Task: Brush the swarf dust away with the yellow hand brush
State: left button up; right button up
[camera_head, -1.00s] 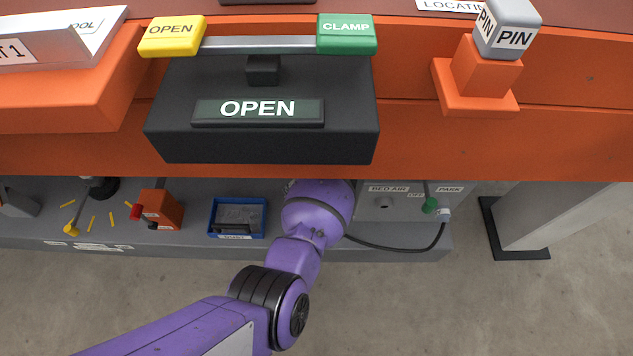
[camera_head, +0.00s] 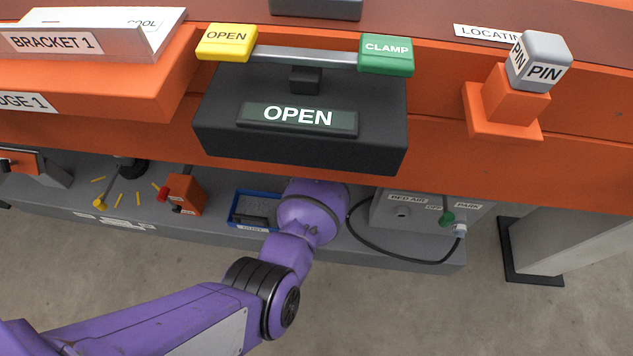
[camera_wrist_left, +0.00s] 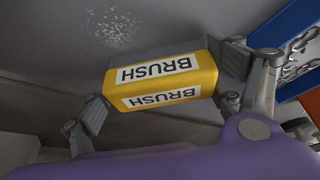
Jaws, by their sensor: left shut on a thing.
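The yellow hand brush (camera_wrist_left: 160,82), with two white BRUSH labels, is held between the fingers of my left gripper (camera_wrist_left: 166,86) in the left wrist view. Its dark grey underside faces the grey surface; I cannot tell whether it touches. A patch of pale swarf dust (camera_wrist_left: 113,27) lies on the grey surface beyond the brush, apart from it in the picture. In the head view my left arm reaches under the orange bench, and its wrist hides the gripper and brush. My right gripper is not in view.
A blue tray (camera_head: 236,217) lies on the grey lower shelf (camera_head: 150,232), partly behind my left wrist; a blue tray edge (camera_wrist_left: 285,35) shows in the wrist view. The grey air box (camera_head: 385,214) with a black hose stands to the right. The orange bench (camera_head: 440,150) overhangs the shelf.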

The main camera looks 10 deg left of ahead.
pick_arm(q)
jog(key=shift+s+a+f, duration=0.1)
jog(key=shift+s+a, duration=0.05)
jog(key=shift+a, duration=1.1)
jog(key=shift+p, duration=0.35)
jog(key=shift+d+b, duration=0.5)
jog(key=shift+d, duration=1.4)
jog(key=shift+d+b, duration=1.55)
jog(key=shift+d, duration=1.9)
notch_tip(320, 180, up, 6)
jog(key=p, duration=0.5)
jog(key=shift+d, duration=0.15)
jog(key=shift+r, duration=0.25)
